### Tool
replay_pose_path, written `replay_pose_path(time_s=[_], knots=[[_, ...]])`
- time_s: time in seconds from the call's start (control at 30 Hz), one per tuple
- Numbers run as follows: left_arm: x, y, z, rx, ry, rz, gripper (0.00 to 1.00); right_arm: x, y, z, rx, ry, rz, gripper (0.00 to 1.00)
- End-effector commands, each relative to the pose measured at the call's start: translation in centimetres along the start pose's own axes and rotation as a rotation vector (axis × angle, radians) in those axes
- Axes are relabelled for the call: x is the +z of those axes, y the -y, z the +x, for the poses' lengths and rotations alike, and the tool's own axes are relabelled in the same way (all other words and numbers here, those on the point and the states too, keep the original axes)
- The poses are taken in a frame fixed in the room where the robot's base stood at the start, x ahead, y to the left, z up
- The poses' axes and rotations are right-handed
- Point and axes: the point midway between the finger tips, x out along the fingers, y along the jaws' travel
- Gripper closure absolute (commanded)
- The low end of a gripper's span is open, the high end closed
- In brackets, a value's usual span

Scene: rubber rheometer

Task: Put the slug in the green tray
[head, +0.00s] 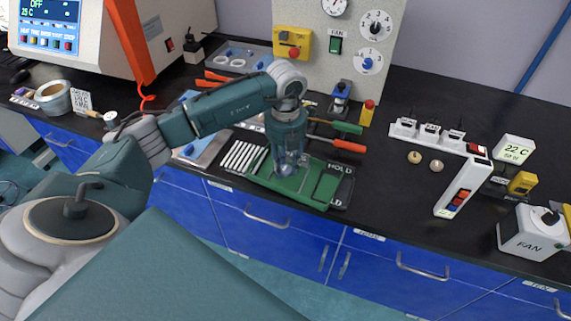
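The green tray (306,190) lies on the black bench near its front edge, by a "HOLD" label. My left gripper (289,168) points down over the left half of the green tray, its fingertips close above or at the tray surface. The fingers are small and overlap in this view, so I cannot tell whether they are open or shut, or whether they hold anything. I cannot make out the slug for certain; the gripper may hide it. My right gripper is not in view.
Several white sticks (241,156) lie left of the tray. Green-handled (348,128) and orange-handled (349,146) tools lie behind it. A panel with dials (350,40) stands at the back. Two small tan pieces (414,157) (436,166) and a power strip (463,187) are to the right. The bench between is clear.

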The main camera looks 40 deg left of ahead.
Motion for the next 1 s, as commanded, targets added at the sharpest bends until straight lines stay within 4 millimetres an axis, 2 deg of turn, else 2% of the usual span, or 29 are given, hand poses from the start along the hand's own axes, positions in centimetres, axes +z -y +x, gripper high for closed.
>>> replay_pose_path(time_s=[0.03, 0.1, 0.37, 0.5, 0.63, 0.8, 1.0], knots=[[0.0, 0.0, 0.0, 0.000, 0.000, 0.000, 0.64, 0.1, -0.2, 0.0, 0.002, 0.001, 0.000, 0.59], [0.0, 0.0, 0.0, 0.000, 0.000, -0.001, 0.53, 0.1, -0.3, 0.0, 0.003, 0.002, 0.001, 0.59], [0.0, 0.0, -0.1, 0.000, 0.000, -0.001, 0.53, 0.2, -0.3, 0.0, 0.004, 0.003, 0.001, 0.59], [0.1, 0.0, -0.9, 0.000, 0.002, 0.000, 0.53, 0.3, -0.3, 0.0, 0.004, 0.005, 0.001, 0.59], [0.1, 0.0, -3.0, -0.001, 0.005, -0.001, 0.53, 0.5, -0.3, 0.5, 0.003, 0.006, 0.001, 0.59], [0.2, 0.1, -6.8, -0.002, 0.005, 0.000, 0.53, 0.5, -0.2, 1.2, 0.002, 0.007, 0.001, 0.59], [0.1, 0.0, -10.5, -0.001, 0.003, -0.001, 0.53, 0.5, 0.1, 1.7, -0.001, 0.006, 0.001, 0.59]])
